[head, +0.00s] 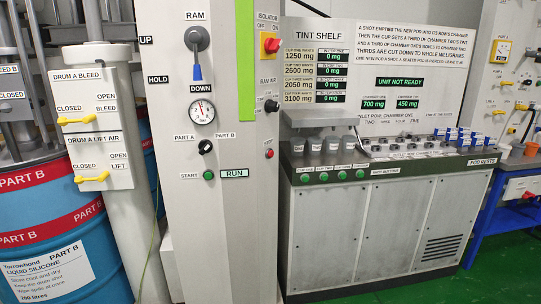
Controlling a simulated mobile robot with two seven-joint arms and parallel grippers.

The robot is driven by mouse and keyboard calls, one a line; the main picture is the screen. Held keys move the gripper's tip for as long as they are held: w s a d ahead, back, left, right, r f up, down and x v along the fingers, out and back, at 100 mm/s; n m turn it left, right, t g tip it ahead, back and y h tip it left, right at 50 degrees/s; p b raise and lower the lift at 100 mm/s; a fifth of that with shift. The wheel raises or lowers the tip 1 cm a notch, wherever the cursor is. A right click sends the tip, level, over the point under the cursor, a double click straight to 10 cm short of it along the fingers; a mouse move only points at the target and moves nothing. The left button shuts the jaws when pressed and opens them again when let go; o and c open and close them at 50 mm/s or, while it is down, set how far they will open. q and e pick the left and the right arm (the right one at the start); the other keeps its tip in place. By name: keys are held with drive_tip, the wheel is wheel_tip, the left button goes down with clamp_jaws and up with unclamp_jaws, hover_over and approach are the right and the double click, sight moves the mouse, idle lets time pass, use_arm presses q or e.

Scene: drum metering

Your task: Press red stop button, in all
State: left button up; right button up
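The red stop button (269,153) is a small round knob low on the right part of the grey ram cabinet, under a small label. The green START button (208,175) is at its lower left, beside a lit RUN sign (234,174). A black selector knob (205,147) labelled PART A and PART B sits to the left. Neither of my grippers is in view, and nothing covers the red button.
The ram lever (197,58) points down above a round gauge (202,111). A red and yellow isolator (270,45) is above the red button. The tint shelf cabinet (380,235) stands to the right. A blue PART B drum (55,245) stands at left.

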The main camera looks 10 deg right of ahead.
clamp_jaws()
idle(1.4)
